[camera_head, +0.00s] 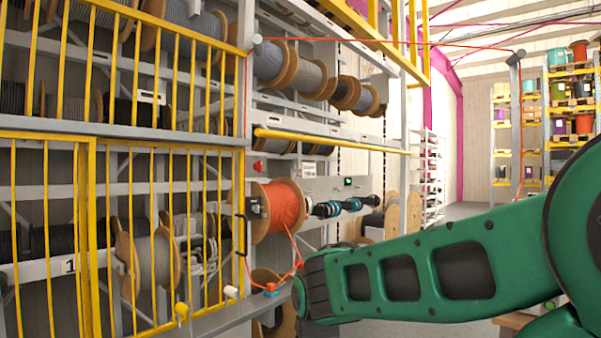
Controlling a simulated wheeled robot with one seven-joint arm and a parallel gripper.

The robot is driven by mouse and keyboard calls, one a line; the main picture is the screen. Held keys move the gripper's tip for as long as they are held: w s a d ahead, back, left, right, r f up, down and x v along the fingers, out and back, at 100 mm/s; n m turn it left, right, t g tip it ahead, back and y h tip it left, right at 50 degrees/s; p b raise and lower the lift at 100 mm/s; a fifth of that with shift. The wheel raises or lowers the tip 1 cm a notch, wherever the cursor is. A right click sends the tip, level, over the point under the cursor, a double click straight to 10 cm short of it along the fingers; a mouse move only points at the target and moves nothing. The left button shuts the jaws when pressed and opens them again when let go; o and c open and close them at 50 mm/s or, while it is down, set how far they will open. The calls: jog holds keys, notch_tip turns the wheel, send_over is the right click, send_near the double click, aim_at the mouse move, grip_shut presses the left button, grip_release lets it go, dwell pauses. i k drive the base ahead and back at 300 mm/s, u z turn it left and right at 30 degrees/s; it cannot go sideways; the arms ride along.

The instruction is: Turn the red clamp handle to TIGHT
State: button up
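A reel wound with red cable (284,207) sits on the rack's horizontal shaft. Thin red parts (297,264) show just above that block, beside the end of my green arm. I cannot tell which of them is cable and which is the clamp handle, nor read its position. A small red knob-like part (258,166) also shows on the rack above the reel. My gripper is not visible; the arm's visible end is close to the red parts, and I cannot see contact.
Yellow barred gates (75,230) cover the rack on the left. A white-topped peg (231,292) and a yellow one (181,311) stand along the ledge (215,318). A rail with blue and black rings (340,206) extends right of the reel. Distant shelves (502,150) stand beyond open floor.

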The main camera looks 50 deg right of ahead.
aim_at(257, 167)
jog(key=z, duration=0.6)
jog(key=i, duration=1.25)
jog(key=z, duration=0.55)
